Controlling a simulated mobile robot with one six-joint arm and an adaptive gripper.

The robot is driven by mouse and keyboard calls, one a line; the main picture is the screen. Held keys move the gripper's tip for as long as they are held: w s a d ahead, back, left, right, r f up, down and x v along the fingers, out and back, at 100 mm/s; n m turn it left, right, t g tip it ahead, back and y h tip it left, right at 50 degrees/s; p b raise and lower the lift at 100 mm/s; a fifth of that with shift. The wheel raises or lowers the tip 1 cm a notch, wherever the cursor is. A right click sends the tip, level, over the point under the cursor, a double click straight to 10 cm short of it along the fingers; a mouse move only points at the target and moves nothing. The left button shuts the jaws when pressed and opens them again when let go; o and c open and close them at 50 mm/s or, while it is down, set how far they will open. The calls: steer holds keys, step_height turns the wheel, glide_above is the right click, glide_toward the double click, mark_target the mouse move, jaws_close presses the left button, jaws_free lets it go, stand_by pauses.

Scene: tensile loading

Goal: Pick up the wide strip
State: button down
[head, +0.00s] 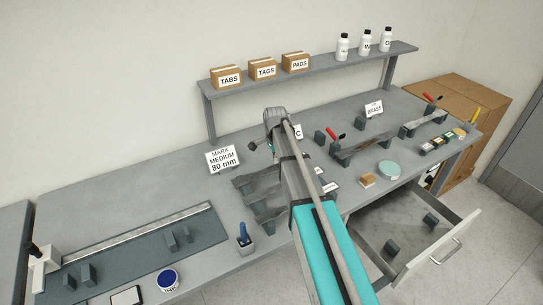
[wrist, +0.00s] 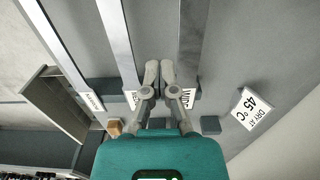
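Three pale metal strips run side by side across dark blocks in the wrist view. The right strip (wrist: 192,38) looks the broadest and seems to be the wide strip, though its label is hard to read. The middle strip (wrist: 116,40) and the left strip (wrist: 56,42) look narrower. My gripper (wrist: 159,72) has its fingertips almost together with nothing seen between them. It is over the gap between the middle and right strips, closer to the right one. In the head view my arm partly covers the strip group (head: 254,182).
A "DRY AT 45 °C" sign (wrist: 254,114) stands at the right in the wrist view. A "MARK MEDIUM 80 mm" sign (head: 222,159) stands on the bench. A shelf (head: 312,69) with boxes and bottles is behind. An open drawer (head: 410,235) juts out at the front right.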

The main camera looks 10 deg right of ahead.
steer(key=s+r+p, duration=0.4)
steer(key=s+r, duration=0.1)
steer(key=s, duration=0.5)
steer(key=shift+a, duration=0.1)
stand_by(0.3)
steer(key=shift+c, duration=1.4)
jaws_free()
